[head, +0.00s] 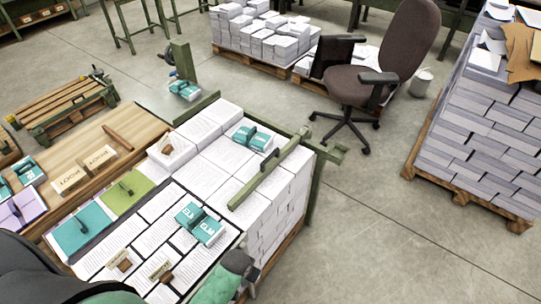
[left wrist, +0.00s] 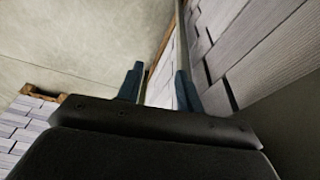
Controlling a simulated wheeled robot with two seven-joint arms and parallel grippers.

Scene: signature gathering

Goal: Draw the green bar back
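The green bar (head: 271,170) lies slanted across the right part of the paper stacks in the head view, with a dark handle-like piece on its middle. A green frame (head: 318,152) stands at its far end. My left arm enters the head view at the bottom left, and its green and dark part reaches the near edge of the stacks; its fingertips cannot be made out there. In the left wrist view my left gripper (left wrist: 160,88) has its two dark blue fingers apart, beside paper stacks. I cannot make out anything held between them. My right gripper is not in view.
White paper stacks (head: 204,131) fill the bench, with teal blocks (head: 200,224) and small stamps on top. A wooden table (head: 88,148) adjoins on the left. An office chair (head: 368,86) and a tall paper pallet (head: 470,138) stand right. Floor between is clear.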

